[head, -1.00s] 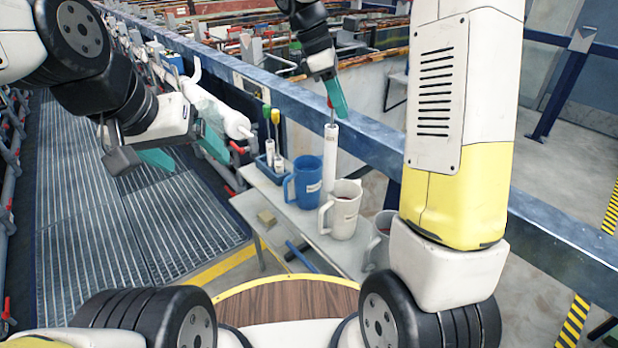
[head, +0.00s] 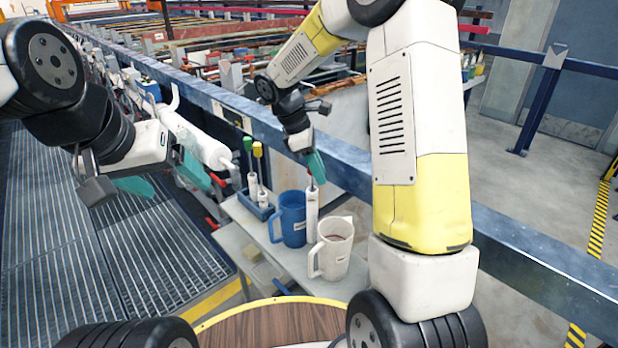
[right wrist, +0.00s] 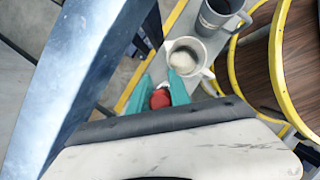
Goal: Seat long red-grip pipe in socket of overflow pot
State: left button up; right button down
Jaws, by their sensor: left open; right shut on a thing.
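The long pipe (head: 312,213) is a white cylinder with a red grip, upright between the blue jug and white jug in the head view. My right gripper (head: 316,168) is shut on its red grip from above. The grip (right wrist: 160,98) shows between the teal fingers in the right wrist view. The pipe's lower end is hidden behind the white jug, so I cannot tell whether it touches anything. I cannot tell which vessel is the overflow pot, and no socket is clear. My left gripper (head: 165,180) is open and empty, left of the bench.
The blue jug (head: 292,217) and white jug (head: 333,252) stand on a narrow grey bench (head: 233,238). Green- and yellow-grip pipes (head: 255,178) stand in a small blue rack behind. A blue rail (head: 345,172) runs close behind the bench.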

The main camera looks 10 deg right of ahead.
aim_at(312, 204)
jog(key=shift+f, duration=2.8)
jog(key=c, duration=1.2)
grip_release()
jog(key=shift+r, duration=0.1)
